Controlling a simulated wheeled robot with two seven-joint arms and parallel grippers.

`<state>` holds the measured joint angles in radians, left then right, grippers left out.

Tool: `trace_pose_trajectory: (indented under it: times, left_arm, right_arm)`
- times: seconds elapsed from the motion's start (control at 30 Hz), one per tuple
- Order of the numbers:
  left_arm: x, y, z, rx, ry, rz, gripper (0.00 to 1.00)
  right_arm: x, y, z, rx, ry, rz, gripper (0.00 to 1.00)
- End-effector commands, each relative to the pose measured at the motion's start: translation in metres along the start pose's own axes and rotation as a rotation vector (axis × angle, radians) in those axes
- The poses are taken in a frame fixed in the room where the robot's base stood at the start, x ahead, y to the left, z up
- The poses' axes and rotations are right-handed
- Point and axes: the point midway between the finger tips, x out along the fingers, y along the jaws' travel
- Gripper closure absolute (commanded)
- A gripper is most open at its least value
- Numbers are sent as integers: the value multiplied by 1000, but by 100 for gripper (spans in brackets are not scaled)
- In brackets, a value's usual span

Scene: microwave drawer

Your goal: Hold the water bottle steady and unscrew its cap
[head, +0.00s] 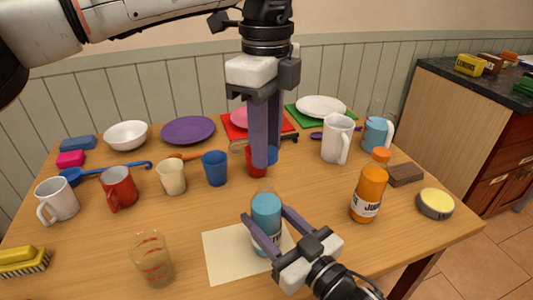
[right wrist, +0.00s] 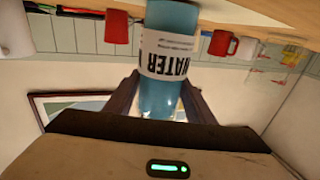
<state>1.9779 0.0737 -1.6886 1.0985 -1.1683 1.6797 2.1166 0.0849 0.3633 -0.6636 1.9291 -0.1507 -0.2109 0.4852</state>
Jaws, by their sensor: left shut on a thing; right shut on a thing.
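The water bottle (head: 266,207), blue with a pale clear top and a white label, stands upright on a cream mat (head: 222,262). My right gripper (head: 264,214) is shut on its body, one finger on each side. The blue bottle (right wrist: 158,98) and its "WATER" label also show in the right wrist view. My left gripper (head: 266,166) points straight down above the bottle, its fingertips at the bottle's top. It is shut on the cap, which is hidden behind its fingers.
An orange juice bottle (head: 369,190) stands to the right, a clear measuring cup (head: 152,260) to the left. Mugs and cups, including a blue cup (head: 215,168) and a white pitcher (head: 337,140), stand behind. Plates line the back. The front right of the table is clear.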

Motion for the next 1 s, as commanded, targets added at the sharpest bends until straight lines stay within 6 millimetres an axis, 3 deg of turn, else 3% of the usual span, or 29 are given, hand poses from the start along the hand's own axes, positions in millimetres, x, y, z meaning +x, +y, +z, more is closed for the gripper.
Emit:
trace_pose_trajectory:
  times: [0.17,0.2,0.3,0.67,0.77,1.0]
  left_arm:
    - [-1,0,0,1,0,1,98]
    - [-1,0,0,1,0,0,98]
    - [-1,0,0,1,0,0,98]
    - [-1,0,0,0,0,0,98]
    - [-1,0,0,0,0,0,98]
    - [-1,0,0,0,0,0,98]
  right_arm:
    - [0,0,0,-1,0,0,100]
    - [0,0,0,-1,0,0,47]
    - [0,0,0,0,0,0,30]
    - [-4,0,0,0,-1,0,29]
    - [-15,0,2,1,-3,0,29]
    - [-66,-1,2,0,-5,-1,29]
